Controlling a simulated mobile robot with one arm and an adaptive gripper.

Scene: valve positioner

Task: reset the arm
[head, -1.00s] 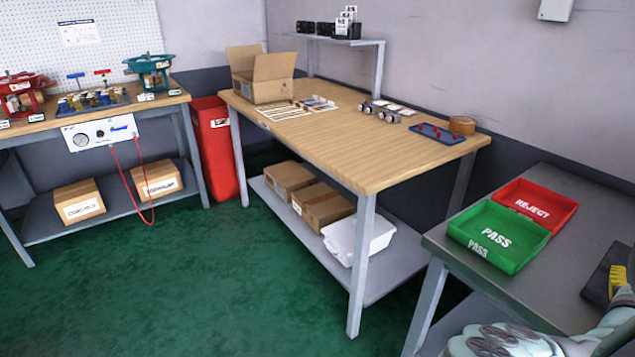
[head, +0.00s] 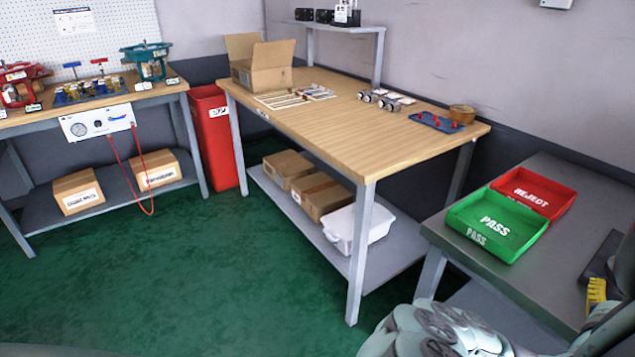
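My arm shows at the bottom right of the head view as rounded pale grey links, in front of the grey bench. My gripper is not recognisable in this view, so its fingers and anything in them cannot be seen. The arm's links overlap the front edge of the grey bench in the picture; I cannot tell how far apart they are.
The grey bench (head: 560,262) holds a green PASS tray (head: 497,222) and a red REJECT tray (head: 535,190). A wooden table (head: 350,135) stands in the middle with an open carton (head: 262,68). A red bin (head: 214,138) stands left of it. Green floor (head: 220,270) is clear in front.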

